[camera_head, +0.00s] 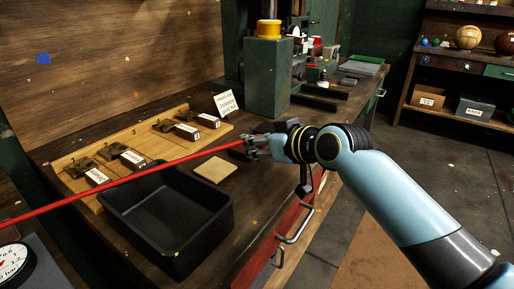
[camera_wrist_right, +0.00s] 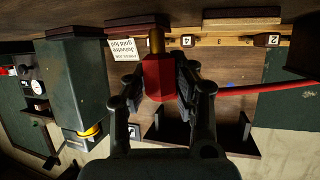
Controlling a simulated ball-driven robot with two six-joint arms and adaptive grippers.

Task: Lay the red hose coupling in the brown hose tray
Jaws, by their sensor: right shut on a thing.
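The red hose coupling (camera_wrist_right: 157,77) shows in the right wrist view as a red body with a brass end (camera_wrist_right: 156,40). It sits between the fingers of my right gripper (camera_head: 250,147), which is shut on it. In the head view the coupling is mostly hidden by the fingers. A red hose (camera_head: 125,184) runs from the gripper to the left edge. A deep, nearly black tray (camera_head: 168,262) stands on the bench, left of and nearer than the gripper. It looks empty. I see no clearly brown tray. My left gripper is not in view.
A wooden board (camera_head: 186,152) with numbered blocks lies behind the tray. A tan square pad (camera_head: 215,169) lies between tray and gripper. A green post (camera_head: 268,78) and a small sign (camera_head: 225,103) stand behind. A gauge (camera_head: 14,263) is at lower left.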

